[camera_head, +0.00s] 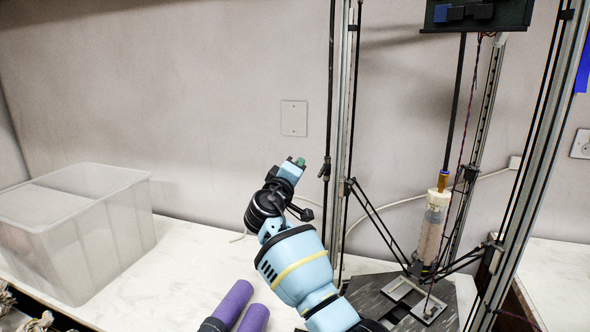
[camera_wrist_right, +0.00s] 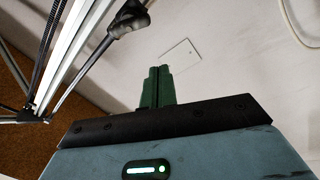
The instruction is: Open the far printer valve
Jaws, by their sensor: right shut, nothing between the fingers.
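The delta clay printer stands at the right, with tall metal columns (camera_head: 344,130) and a clay cylinder (camera_head: 430,230) hanging inside. A brass-coloured fitting (camera_head: 442,181) sits on top of the cylinder. I cannot clearly make out which part is the far valve. My right gripper (camera_head: 297,162) is raised just left of the left column, in front of the wall, apart from the fitting. Its green fingers show together and empty in the right wrist view (camera_wrist_right: 157,86), with a black rod end (camera_wrist_right: 130,20) beyond them to the left. My left gripper is not in view.
A translucent bin (camera_head: 80,235) stands on the white counter at the left. Two purple cylinders (camera_head: 234,300) lie at the front. A wall plate (camera_head: 294,118) is behind my gripper. Thin diagonal rods (camera_head: 380,225) cross the printer's inside.

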